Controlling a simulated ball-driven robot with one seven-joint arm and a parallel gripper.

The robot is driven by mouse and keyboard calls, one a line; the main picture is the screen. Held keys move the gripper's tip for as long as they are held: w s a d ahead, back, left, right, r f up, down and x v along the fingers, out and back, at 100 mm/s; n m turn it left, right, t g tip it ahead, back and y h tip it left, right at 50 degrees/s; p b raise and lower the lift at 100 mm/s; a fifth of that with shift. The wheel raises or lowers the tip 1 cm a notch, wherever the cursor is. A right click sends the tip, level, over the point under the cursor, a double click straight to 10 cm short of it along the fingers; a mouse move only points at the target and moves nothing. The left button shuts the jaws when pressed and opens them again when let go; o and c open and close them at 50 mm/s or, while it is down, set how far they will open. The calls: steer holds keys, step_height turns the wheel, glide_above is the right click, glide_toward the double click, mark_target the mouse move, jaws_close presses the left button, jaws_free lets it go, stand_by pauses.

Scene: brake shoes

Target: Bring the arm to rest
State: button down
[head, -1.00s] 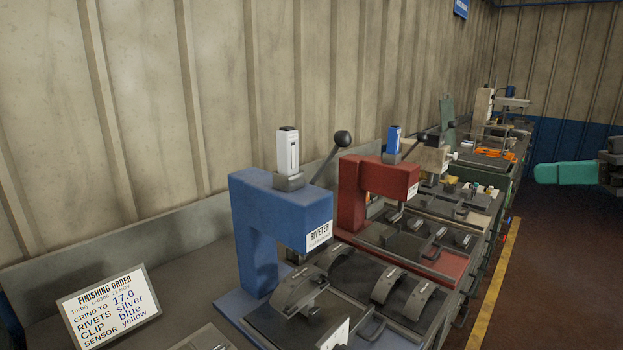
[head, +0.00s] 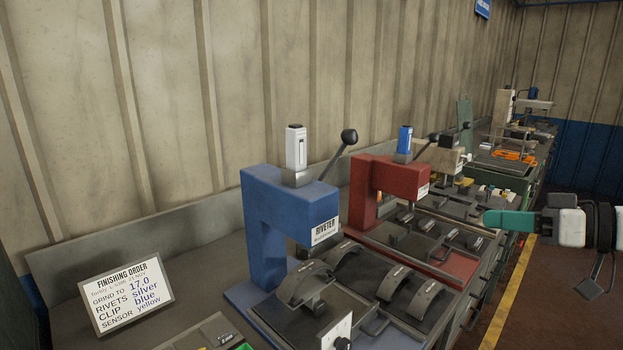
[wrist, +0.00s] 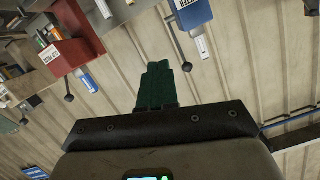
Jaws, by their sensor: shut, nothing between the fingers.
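My gripper (head: 490,219) reaches in from the right side of the head view, with teal fingers pointing left. It is over the floor side of the bench, apart from everything on it. In the wrist view its dark green fingers (wrist: 156,85) are together with nothing between them. The wrist view is turned over, with the wall behind the fingers and the machines along its top edge.
The blue riveter (head: 290,230) and red press (head: 390,185) stand on the bench, with curved brake shoes (head: 305,283) in front. An order sign (head: 128,293) is at left. Further machines (head: 520,125) line the wall. The floor right of the yellow line (head: 508,290) is clear.

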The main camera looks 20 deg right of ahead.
steer(key=w+a+f+m+g+h, duration=0.1)
steer(key=w+a+f, duration=0.1)
steer(key=a+f, duration=0.5)
steer(key=w+a+f+m+g, duration=0.1)
steer(key=w+a+f, duration=0.25)
steer(key=f, duration=0.65)
steer(key=s+a+f+g+h, duration=0.25)
steer(key=s+a+f, duration=0.25)
steer(key=a+f, duration=0.5)
steer(key=s+f+g+h+b, duration=0.2)
steer(key=s+f+g, duration=0.6)
steer(key=s+f, duration=1.1)
steer(key=s+b, duration=0.1)
steer(key=s, duration=0.2)
steer(key=shift+a+f+h, duration=0.25)
steer(key=shift+f+h, duration=0.1)
steer(key=c, duration=1.8)
jaws_free()
steer(key=shift+s+g, duration=0.1)
steer(key=shift+g, duration=0.15)
